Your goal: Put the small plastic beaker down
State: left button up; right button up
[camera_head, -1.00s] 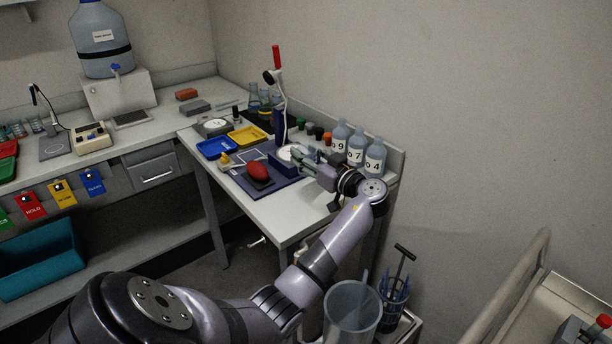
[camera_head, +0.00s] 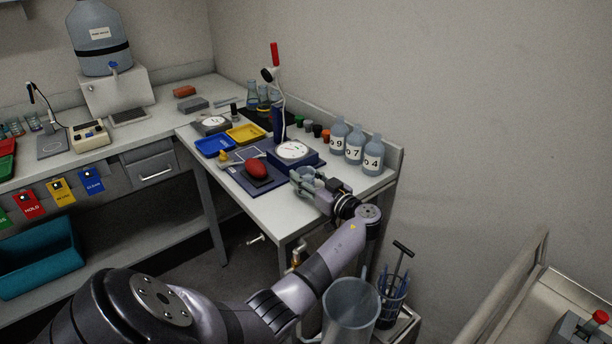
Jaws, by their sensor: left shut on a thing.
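My left gripper (camera_head: 308,181) is at the right part of the side bench, just in front of the blue dial scale (camera_head: 292,152). It is shut on the small plastic beaker (camera_head: 300,174), which looks clear and pale and is partly hidden by the fingers. The beaker is clear of the scale's white dial. I cannot tell whether its base touches the bench top (camera_head: 282,213). My right gripper is not in view.
A red oval object (camera_head: 257,168) lies on a dark blue mat left of the gripper. Numbered bottles (camera_head: 372,154) stand along the wall at right. Blue (camera_head: 214,147) and yellow (camera_head: 246,134) trays lie behind. Bare bench shows at the front edge.

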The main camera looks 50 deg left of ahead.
pick_arm(q)
jog(key=o, duration=1)
